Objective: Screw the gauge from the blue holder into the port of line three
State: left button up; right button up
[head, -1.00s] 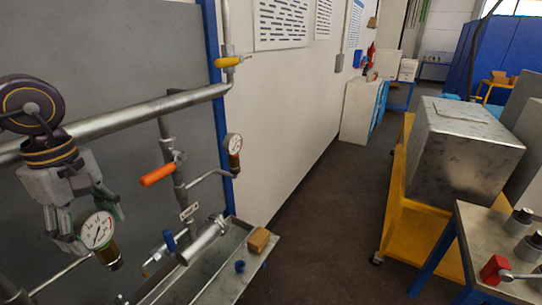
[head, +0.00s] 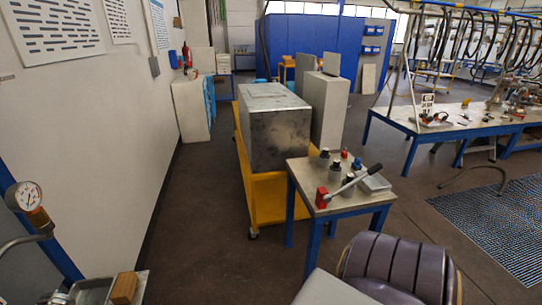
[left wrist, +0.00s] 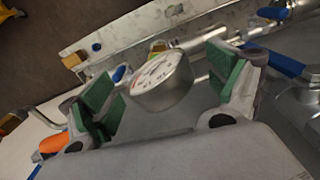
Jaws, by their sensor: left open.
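In the left wrist view my left gripper (left wrist: 161,86) is open, its green-padded fingers spread apart. A round gauge (left wrist: 163,82) with a white dial and metal rim is between the fingers, with space showing on both sides. Its lower end and thread are hidden, so I cannot tell what it sits in. Another gauge (head: 27,196) with a white dial and brown neck stands on a bent pipe at the left of the head view. A small blue piece (left wrist: 118,74) lies near the tray; I cannot tell whether it is the holder. My right gripper is not in view.
A metal tray (left wrist: 190,40) runs behind the gauge, and an orange handle (left wrist: 54,143) is at lower left. In the head view are a wooden block (head: 124,288), a yellow cart (head: 262,190) with a metal box (head: 275,130), and a tool table (head: 345,200). Floor between is clear.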

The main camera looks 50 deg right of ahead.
pick_arm(q)
jog(key=shift+r, duration=6)
